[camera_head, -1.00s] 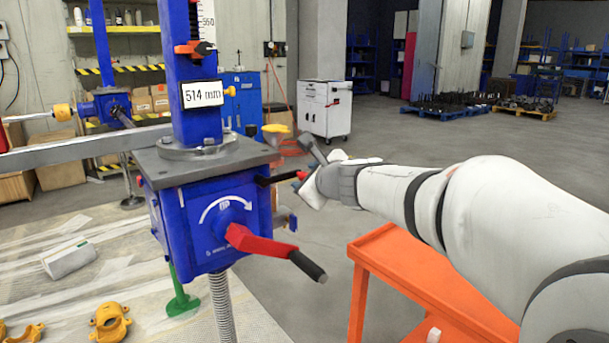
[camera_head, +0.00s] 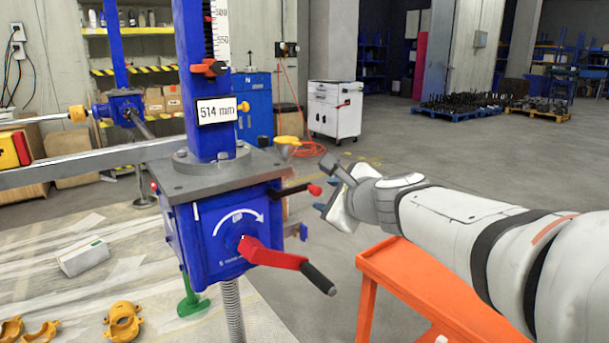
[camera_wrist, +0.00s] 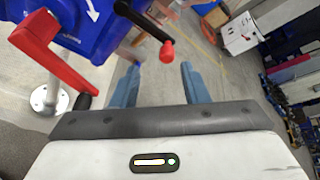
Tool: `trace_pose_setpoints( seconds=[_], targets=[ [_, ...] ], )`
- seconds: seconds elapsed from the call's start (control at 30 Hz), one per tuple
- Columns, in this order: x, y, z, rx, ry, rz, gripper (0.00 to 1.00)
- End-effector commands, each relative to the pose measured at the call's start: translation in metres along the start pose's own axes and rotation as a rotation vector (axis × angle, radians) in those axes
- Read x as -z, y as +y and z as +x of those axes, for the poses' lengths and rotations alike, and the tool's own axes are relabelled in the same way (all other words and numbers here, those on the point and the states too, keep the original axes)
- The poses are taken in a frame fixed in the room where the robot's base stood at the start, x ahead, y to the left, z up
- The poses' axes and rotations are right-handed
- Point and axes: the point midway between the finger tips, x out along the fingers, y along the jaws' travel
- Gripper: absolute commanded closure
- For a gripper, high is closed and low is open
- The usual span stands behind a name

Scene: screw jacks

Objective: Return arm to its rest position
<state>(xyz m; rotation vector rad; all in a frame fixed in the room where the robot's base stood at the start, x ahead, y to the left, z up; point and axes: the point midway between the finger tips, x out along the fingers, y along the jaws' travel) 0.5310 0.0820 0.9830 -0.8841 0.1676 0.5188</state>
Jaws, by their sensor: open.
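My gripper (camera_head: 331,194) is beside the right side of a blue screw jack (camera_head: 205,236), over the gap between it and the orange cart. In the wrist view my gripper (camera_wrist: 158,85) shows two blue fingers spread apart with nothing held between them. A black crank with a red knob (camera_wrist: 166,51) lies ahead of the fingers and apart from them. The jack's red crank handle (camera_head: 270,254) points down to the right. It also shows at the left of the wrist view (camera_wrist: 52,55). My arm reaches in from the right.
An orange cart (camera_head: 415,280) stands below my arm. Yellow clamps (camera_head: 122,322) and a white box (camera_head: 82,257) lie on the floor sheet. Open floor lies behind my arm.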

Motion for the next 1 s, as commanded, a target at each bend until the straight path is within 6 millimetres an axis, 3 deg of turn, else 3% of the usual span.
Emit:
trace_pose_setpoints(
  seconds=[0.03,0.23,0.47,0.6,0.8,1.0],
  targets=[
    [-0.013,-0.007,-0.013,-0.036,0.004,-0.088,0.59],
    [-0.028,0.013,-0.057,-0.261,0.007,-0.568,0.59],
    [-0.021,0.036,-0.121,-0.578,-0.026,-1.097,0.59],
    [-0.010,0.041,-0.168,-0.796,-0.069,-1.386,0.59],
    [0.009,0.040,-0.222,-1.058,-0.138,-1.670,0.59],
    [0.021,0.040,-0.242,-1.169,-0.171,-1.773,0.59]
  ],
)
